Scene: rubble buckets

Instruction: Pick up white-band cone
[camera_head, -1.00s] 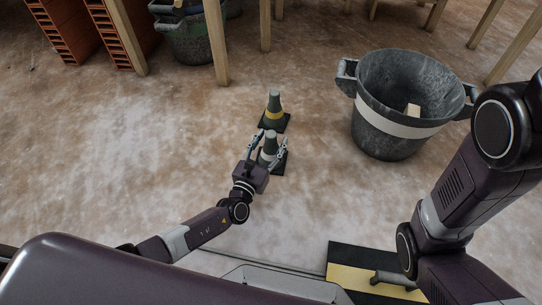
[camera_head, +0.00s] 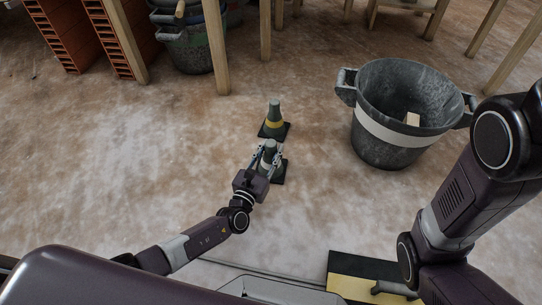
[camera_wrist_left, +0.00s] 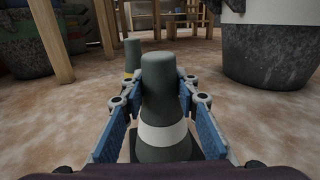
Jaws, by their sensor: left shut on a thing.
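The white-band cone (camera_head: 270,147) is dark green-grey with a dark square base, and it stands upright on the floor. My left gripper (camera_head: 267,156) is shut on it, one finger on each side of its upper body. In the left wrist view the cone (camera_wrist_left: 162,100) fills the middle between the blue-padded fingers (camera_wrist_left: 158,108), with its white band low down. A yellow-band cone (camera_head: 274,119) stands just behind it; in the left wrist view it is partly hidden (camera_wrist_left: 131,56). My right gripper cannot be made out clearly.
Stacked buckets (camera_head: 187,50), orange bricks (camera_head: 60,35) and wooden legs (camera_head: 216,50) are at the back. The floor at left is clear.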

